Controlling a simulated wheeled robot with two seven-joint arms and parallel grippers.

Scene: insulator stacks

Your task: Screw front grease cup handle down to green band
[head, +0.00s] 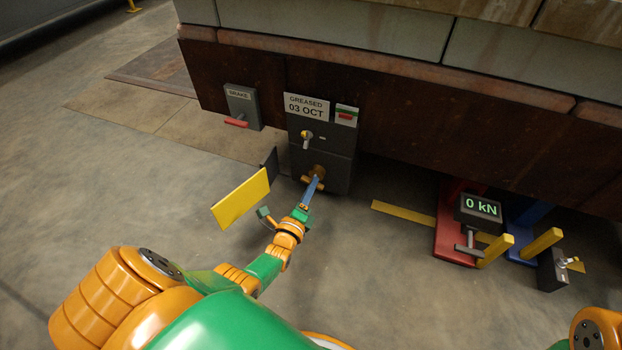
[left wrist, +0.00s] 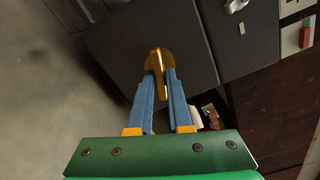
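The brass grease cup handle (head: 307,181) is on the front of a dark grey box (head: 323,146) under the rusty beam. A "GREASED 03 OCT" plate (head: 306,106) and a small plate with green and red bands (head: 346,115) are above it. My left gripper (head: 314,187) reaches it from the front. No green band shows on the cup itself. My right gripper is out of view.
A yellow plate (head: 241,198) stands just left of my left forearm. A brake box (head: 242,107) with a red handle is to the upper left. A 0 kN display (head: 480,208) and red and blue stands are to the right. The floor between is mostly clear.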

